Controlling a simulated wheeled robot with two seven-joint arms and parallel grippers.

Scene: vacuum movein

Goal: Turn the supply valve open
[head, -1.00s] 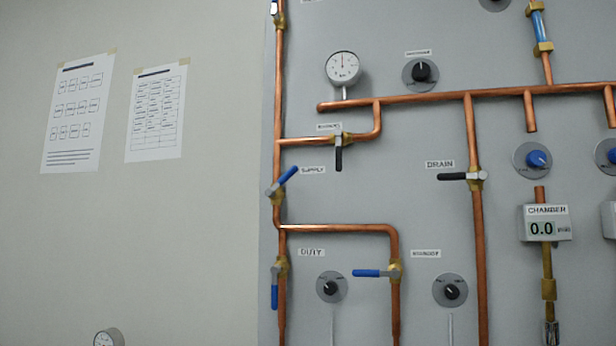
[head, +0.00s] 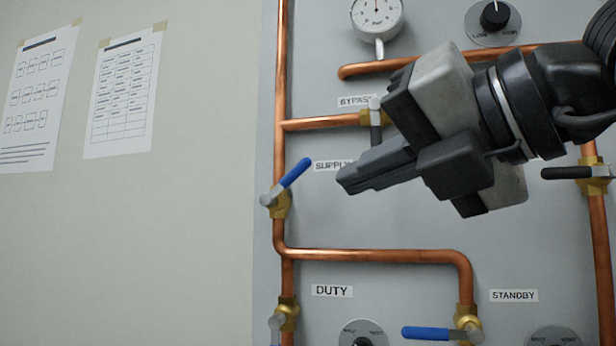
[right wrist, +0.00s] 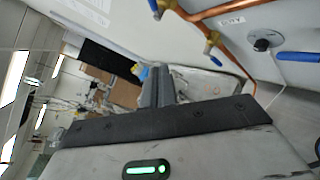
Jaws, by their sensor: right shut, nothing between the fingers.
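The supply valve (head: 279,200) sits on the left vertical copper pipe in the head view. Its blue lever (head: 294,174) is tilted, running diagonally up and to the right across the pipe line. The SUPPLY label (head: 328,165) is partly hidden behind my right gripper. My right gripper (head: 345,182) reaches in from the upper right with its fingers shut and empty. Its fingertips are right of the lever and apart from it. My left gripper is not in view.
The bypass valve (head: 372,117) is partly behind my right gripper. The duty valve (head: 288,315) is below on the same pipe, and the standby valve lever (head: 430,333) lies level at bottom. The drain valve lever (head: 566,173) is at right. The wall to the left is clear except for papers (head: 123,93).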

